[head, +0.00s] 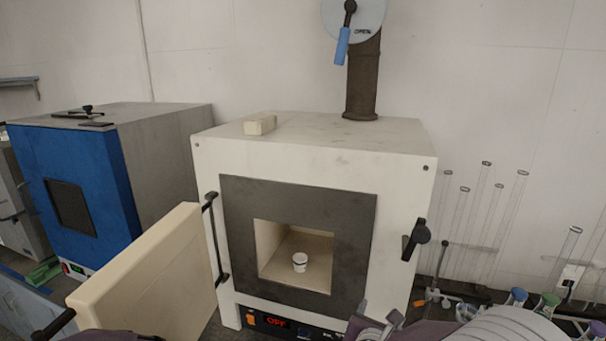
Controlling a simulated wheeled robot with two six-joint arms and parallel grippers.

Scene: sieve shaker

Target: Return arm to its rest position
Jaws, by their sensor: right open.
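My right gripper (382,322) is at the bottom edge, in front of the furnace's lower right front. It is open, with nothing seen between its fingers, and partly cut off by the frame. My right arm runs from it to the lower right. A purple part of my left arm shows at the bottom left, below the furnace door; the left gripper itself is not visible. The white furnace (400,165) stands in the middle with its thick cream door (150,275) swung open to the left. A small white crucible (300,262) stands upright on the chamber floor, apart from my gripper.
A blue-fronted oven (105,180) stands at left. A cream block (260,125) lies on the furnace top, beside a flue pipe (362,80). A dark latch (416,238) sticks out at the furnace's right. Glass tubes (485,220) and colour-capped flasks (547,304) crowd the right.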

